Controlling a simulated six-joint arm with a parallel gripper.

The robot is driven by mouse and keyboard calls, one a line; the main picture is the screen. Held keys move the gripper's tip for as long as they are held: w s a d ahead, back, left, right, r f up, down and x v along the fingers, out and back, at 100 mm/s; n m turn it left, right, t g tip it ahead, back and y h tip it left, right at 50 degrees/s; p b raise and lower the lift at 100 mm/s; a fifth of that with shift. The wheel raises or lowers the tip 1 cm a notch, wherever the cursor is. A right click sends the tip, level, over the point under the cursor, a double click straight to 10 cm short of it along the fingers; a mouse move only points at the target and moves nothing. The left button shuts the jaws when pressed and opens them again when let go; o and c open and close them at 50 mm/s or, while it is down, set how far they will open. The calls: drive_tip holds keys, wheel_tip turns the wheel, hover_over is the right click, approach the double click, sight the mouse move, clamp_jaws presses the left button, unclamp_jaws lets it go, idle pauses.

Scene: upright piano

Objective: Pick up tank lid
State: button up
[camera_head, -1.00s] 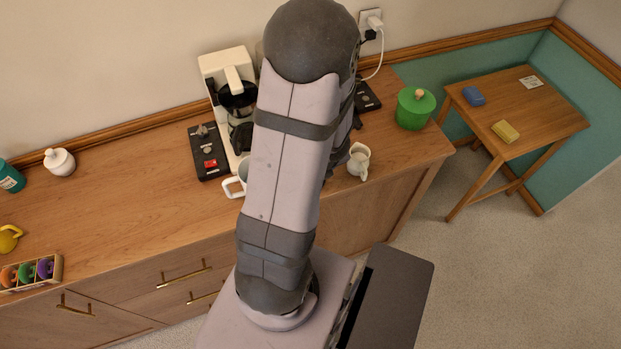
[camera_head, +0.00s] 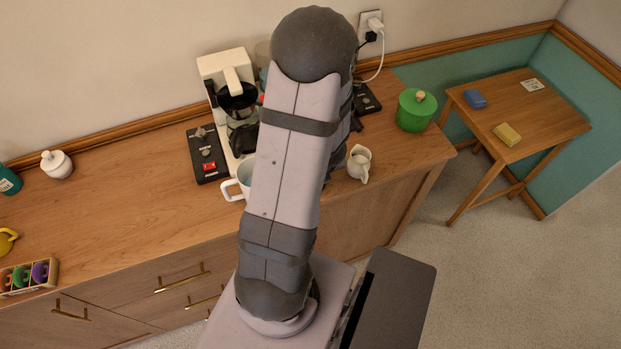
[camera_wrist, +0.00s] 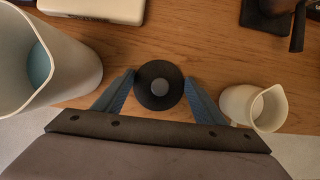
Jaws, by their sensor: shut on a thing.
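In the wrist view, my gripper (camera_wrist: 159,80) is shut on a round black lid with a grey centre (camera_wrist: 159,95), which I take to be the tank lid. One blue finger presses on each side of it. The lid appears above the wooden counter; its exact height is hard to tell. In the head view, my arm hides the gripper and the lid. The coffee machine (camera_head: 223,66) stands at the back of the counter, partly behind my arm.
A white mug (camera_head: 231,190) and a cream pitcher (camera_head: 359,164) flank my arm; in the wrist view, a large pale vessel with blue inside (camera_wrist: 85,75) is left and the pitcher (camera_wrist: 238,104) right. A green pot (camera_head: 415,112) stands right. The left counter (camera_head: 110,165) is mostly clear.

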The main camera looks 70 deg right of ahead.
wheel_tip(320, 180, up, 10)
drive_tip(key=p, duration=0.7)
drive_tip(key=shift+w, duration=0.1)
